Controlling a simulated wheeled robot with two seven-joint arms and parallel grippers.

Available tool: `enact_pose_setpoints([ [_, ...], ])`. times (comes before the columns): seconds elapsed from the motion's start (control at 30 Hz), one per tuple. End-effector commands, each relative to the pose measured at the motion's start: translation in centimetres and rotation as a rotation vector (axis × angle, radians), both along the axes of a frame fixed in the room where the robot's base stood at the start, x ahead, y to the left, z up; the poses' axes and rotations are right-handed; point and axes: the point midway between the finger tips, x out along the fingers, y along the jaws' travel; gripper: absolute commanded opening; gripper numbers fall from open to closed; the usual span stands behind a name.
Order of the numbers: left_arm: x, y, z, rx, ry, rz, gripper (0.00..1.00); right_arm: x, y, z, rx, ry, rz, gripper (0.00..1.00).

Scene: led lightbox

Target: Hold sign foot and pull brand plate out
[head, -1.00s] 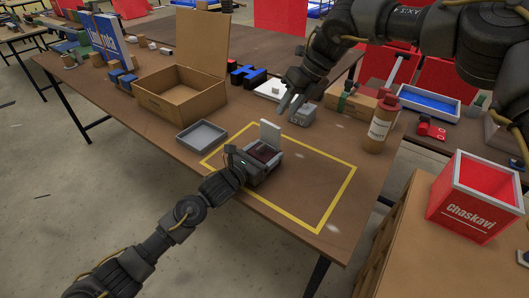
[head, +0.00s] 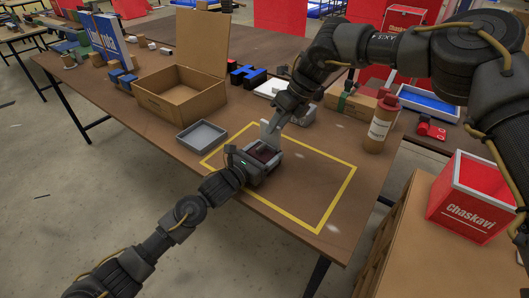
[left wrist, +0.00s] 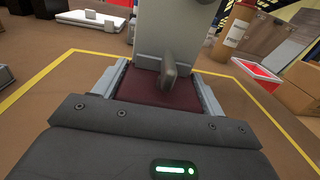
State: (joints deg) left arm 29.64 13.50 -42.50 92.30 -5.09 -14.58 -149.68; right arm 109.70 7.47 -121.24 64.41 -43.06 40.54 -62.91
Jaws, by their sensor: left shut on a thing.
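The sign foot is a dark red block (left wrist: 145,88) between my left gripper's fingers in the left wrist view; it also shows in the head view (head: 264,152). My left gripper (head: 262,160) is shut on it at the near-left part of the yellow outline. The brand plate (left wrist: 150,30) is a pale grey panel standing upright from the foot; in the head view it is mostly covered by my right gripper (head: 270,128). One grey right finger shows before the plate in the left wrist view. Whether the right fingers press on the plate is unclear.
A grey tray (head: 202,134) and an open cardboard box (head: 182,97) stand to the left. A brown bottle (head: 381,125) stands to the right. A grey device (head: 305,116) sits behind the right gripper. The outlined area right of the foot is clear.

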Motion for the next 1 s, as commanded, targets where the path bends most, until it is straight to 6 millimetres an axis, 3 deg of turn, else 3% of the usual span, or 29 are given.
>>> enact_pose_setpoints([
  [0.2,0.0,0.0,0.0,0.000,0.001,-0.001,0.44,0.1,0.8,-1.5,0.001,-0.001,0.001,0.33],
  [0.57,0.0,0.0,-0.1,0.000,0.001,-0.001,0.44,0.1,0.9,-1.8,0.001,-0.001,0.001,0.33],
  [0.83,0.0,0.0,-0.1,0.000,0.001,0.000,0.44,0.0,0.9,-1.8,0.001,0.000,0.001,0.00],
  [1.0,0.0,0.0,-0.1,0.000,0.001,0.000,0.44,-0.1,1.1,-1.8,0.002,0.002,0.003,0.00],
])
